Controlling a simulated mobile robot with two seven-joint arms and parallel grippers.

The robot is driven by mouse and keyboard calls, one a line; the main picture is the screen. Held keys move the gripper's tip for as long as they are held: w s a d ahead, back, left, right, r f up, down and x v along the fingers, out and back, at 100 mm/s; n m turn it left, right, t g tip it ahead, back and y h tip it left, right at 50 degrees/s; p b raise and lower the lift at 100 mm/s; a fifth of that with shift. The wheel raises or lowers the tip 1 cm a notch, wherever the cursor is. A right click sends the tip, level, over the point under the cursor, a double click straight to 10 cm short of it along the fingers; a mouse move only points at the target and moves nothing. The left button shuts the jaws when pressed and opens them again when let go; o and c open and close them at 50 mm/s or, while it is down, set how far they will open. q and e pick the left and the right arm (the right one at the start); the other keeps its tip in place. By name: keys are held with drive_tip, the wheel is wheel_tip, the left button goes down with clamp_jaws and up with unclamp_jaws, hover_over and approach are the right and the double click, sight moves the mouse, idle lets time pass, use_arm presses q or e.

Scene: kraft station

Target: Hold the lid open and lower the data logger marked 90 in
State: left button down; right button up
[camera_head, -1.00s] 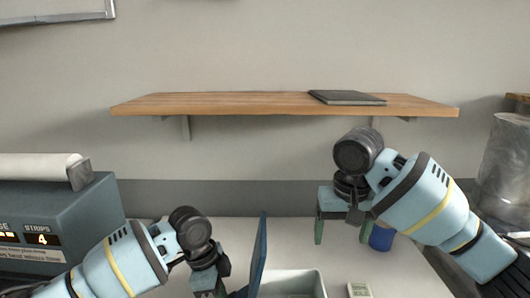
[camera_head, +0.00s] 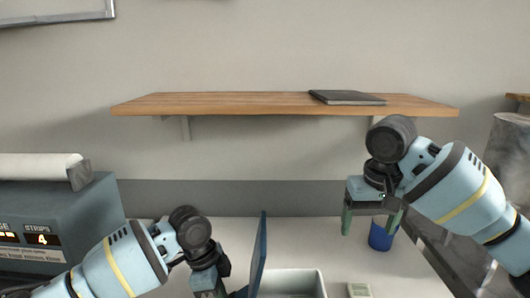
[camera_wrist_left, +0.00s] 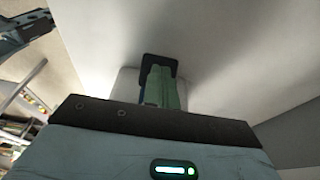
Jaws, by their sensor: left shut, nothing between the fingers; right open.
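An open box (camera_head: 296,275) with light grey walls shows at the bottom centre. Its blue lid (camera_head: 260,255) stands nearly upright at its left side. A small pale device with a greenish display, likely the data logger (camera_head: 359,290), lies on the table right of the box; its marking is too small to read. My left gripper is left of the lid, its fingertips below the head view's edge. In the left wrist view its green fingers (camera_wrist_left: 160,88) are shut and empty; contact with the lid cannot be told. My right gripper (camera_head: 371,226) is open and empty, above the table near the blue cup.
A blue cup (camera_head: 381,238) stands beneath my right gripper. A grey machine (camera_head: 50,215) with a lit display and a white roll is at the left. A wooden shelf (camera_head: 230,104) holding a dark flat book (camera_head: 347,97) spans the wall. The table behind the box is clear.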

use_arm(q)
drive_tip(key=shift+s+d, duration=0.15)
drive_tip(key=shift+a+r, duration=0.45)
drive_tip(key=shift+r, duration=0.25)
drive_tip(key=shift+v, duration=0.95)
drive_tip(key=shift+a, duration=0.1)
drive_tip(key=shift+v, duration=0.8)
drive_tip(key=shift+d+r, duration=0.2)
